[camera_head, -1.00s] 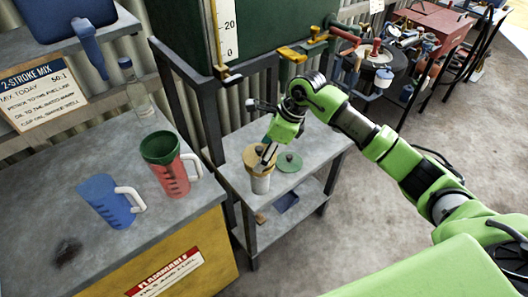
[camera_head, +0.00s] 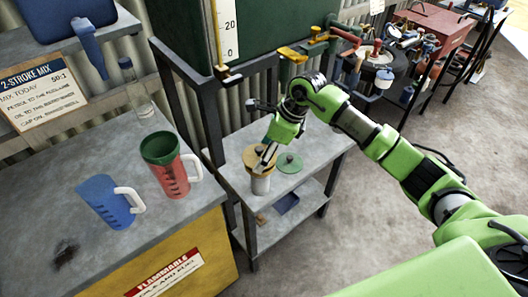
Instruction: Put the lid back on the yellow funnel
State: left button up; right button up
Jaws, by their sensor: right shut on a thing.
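A yellow round piece (camera_head: 254,157) sits at the top of a pale cylinder (camera_head: 261,184) on the small grey table. I cannot tell the funnel's rim from a lid in it. My right gripper (camera_head: 265,160) reaches down to it from above and is shut at its middle, where the fingers hide what they hold. A green lid with a dark knob (camera_head: 289,163) lies flat on the table just right of the yellow piece. My left gripper is not in view.
On the left bench stand a red jug (camera_head: 174,181) with a green funnel (camera_head: 161,147) in its mouth, a blue jug (camera_head: 105,203) and a clear bottle (camera_head: 139,95). A green tank (camera_head: 275,37) with a yellow tap (camera_head: 293,55) stands behind the small table.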

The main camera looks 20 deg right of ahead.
jog(key=shift+f+b, duration=0.2)
jog(key=shift+b, duration=0.4)
dwell(0.8)
dwell(0.3)
jog(key=o, duration=1.3)
jog(key=shift+r, duration=0.1)
jog(key=shift+r+p, duration=1.75)
jog(key=shift+r, duration=1.7)
grip_shut()
